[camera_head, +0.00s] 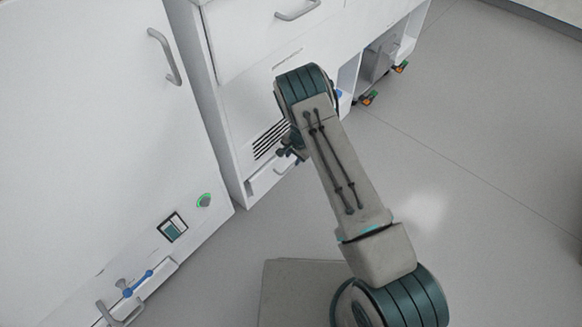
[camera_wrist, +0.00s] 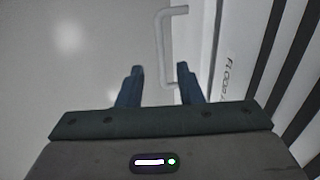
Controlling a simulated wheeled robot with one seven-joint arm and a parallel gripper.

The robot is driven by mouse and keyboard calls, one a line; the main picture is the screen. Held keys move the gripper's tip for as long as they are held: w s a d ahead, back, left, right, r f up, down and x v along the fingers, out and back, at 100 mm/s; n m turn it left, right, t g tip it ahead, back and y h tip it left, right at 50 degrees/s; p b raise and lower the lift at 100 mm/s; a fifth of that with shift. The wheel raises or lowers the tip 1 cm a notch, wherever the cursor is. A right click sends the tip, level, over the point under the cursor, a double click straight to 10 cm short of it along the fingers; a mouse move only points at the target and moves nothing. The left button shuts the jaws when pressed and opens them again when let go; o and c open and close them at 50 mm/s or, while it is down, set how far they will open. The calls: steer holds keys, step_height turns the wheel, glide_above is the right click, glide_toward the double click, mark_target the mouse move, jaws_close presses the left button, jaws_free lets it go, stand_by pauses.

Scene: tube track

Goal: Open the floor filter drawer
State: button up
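The floor filter drawer (camera_head: 264,182) is a low white front under the vent slots of the middle cabinet; it looks closed. Its white face with part of a "FLOOR" label (camera_wrist: 228,72) shows in the wrist view. Its pale bar handle (camera_wrist: 161,45) shows at the top middle of that view. My gripper (camera_wrist: 160,68) is open, with two dark fingers apart. The handle bar lies between the fingertip lines in the picture; I cannot tell whether the fingers are at its depth, and no grip shows. In the head view my gripper (camera_head: 290,152) is by the drawer, mostly hidden by my arm.
Black vent slots (camera_head: 270,139) are just above the drawer. A left cabinet (camera_head: 90,130) has a door handle (camera_head: 166,57) and a low drawer handle (camera_head: 121,314). Open grey floor (camera_head: 490,200) lies to the right.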

mark_target(290, 167)
steer(key=f, duration=0.2)
steer(key=f+b, duration=0.1)
steer(key=f, duration=0.1)
steer(key=a+f+b, duration=0.1)
steer(key=f, duration=0.1)
steer(key=shift+w+f, duration=0.15)
steer(key=shift+w, duration=0.25)
jaws_close()
